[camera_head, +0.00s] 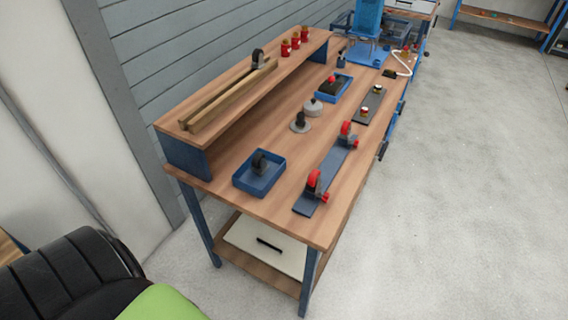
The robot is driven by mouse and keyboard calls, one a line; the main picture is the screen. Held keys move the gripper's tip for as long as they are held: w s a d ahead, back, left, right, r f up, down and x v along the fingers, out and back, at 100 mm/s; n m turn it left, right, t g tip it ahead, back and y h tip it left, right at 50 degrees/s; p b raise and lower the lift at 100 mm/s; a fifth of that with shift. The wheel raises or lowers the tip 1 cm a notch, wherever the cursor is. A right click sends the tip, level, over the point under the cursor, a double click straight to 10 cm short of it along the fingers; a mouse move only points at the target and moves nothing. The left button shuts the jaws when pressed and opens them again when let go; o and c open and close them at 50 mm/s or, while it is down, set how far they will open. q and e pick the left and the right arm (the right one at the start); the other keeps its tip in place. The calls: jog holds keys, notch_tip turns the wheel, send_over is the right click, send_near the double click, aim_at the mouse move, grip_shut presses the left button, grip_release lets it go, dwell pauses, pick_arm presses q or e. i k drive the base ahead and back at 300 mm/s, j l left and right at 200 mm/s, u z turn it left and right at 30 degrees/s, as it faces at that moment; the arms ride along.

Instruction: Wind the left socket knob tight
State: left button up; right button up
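A wooden workbench (222,209) with blue legs stands in the middle of the camera_head view. Near its right edge lies a long dark blue-grey plate (331,172). It carries a red round part with a dark fitting at the near end (313,181) and a similar red part at the far end (346,129). Behind it, a smaller dark plate (369,106) holds two small light-topped pieces with red and dark parts. I cannot tell which of these is the left socket knob, or how tight it is. Neither of my grippers is in view.
A blue tray (259,188) holds a dark round part; another blue tray (346,93) sits farther back. A grey disc-based part (300,127) stands between. The raised shelf (176,128) carries wooden rails and red pieces. Open concrete floor (460,200) lies right.

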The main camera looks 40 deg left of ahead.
aim_at(325, 196)
jog(key=u, duration=0.7)
